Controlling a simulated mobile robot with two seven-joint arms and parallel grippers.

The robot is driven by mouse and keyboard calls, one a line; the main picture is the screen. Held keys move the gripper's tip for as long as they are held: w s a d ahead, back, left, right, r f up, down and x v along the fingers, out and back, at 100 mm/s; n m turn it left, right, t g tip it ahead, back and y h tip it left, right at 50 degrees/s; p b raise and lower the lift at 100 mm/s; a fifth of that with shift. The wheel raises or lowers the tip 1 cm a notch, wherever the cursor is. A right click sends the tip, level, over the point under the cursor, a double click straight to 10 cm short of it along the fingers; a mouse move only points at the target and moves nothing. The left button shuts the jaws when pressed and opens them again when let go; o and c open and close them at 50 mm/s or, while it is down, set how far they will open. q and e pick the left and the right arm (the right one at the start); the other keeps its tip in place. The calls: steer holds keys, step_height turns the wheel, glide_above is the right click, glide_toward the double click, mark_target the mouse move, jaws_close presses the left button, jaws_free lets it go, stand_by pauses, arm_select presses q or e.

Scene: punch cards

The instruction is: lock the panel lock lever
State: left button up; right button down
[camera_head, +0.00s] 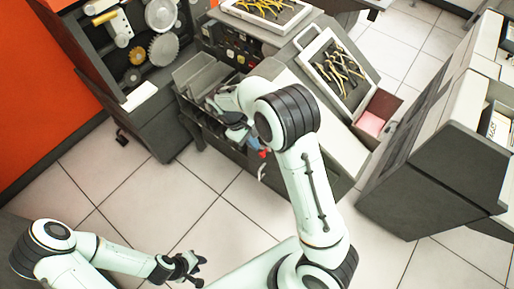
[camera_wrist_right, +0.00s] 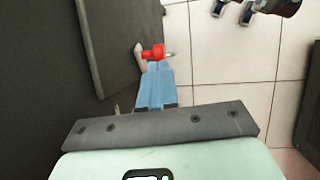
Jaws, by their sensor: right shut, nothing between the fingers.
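The lock lever, with a red part (camera_wrist_right: 153,52) and a pale grey arm (camera_wrist_right: 139,57), shows at the edge of a dark panel (camera_wrist_right: 110,35) in the right wrist view. My right gripper (camera_wrist_right: 158,66) is shut, its blue fingers together. The fingertips are right at the red part, overlapping it in the picture; I cannot tell whether they touch. In the head view the red part (camera_head: 263,154) shows small beside the machine's side, partly hidden by my right arm. My left gripper (camera_head: 197,271) is open and empty over the floor, well away from the lever.
The card machine (camera_head: 330,150) carries trays (camera_head: 318,62) of yellow and dark pieces. The tiled floor (camera_head: 225,225) between is clear.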

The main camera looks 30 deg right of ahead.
mark_target(261, 153)
arm_select(q)
steer(key=shift+f, duration=0.1)
arm_select(e)
steer(key=shift+x, duration=1.6)
arm_select(q)
steer(key=shift+s, duration=0.1)
